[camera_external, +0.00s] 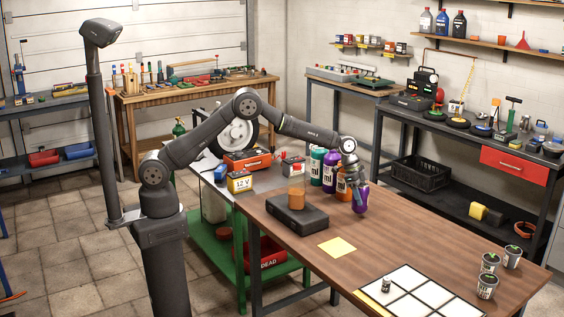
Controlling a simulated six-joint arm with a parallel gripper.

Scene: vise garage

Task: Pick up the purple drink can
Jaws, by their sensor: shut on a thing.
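A purple can (361,196) is at the end of my arm, over the far part of the brown wooden table. My gripper (357,188) points down and is shut on this can. Its lower end is at or just above the tabletop; I cannot tell which. An orange can (342,188) stands just left of my gripper, partly hidden by it. A teal can (331,171) and another purple can (317,166) stand further back to the left.
A yellow sheet (337,247), a white gridded board (420,293) and several grey cups (489,263) are nearer the front. The tabletop's middle right is clear.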

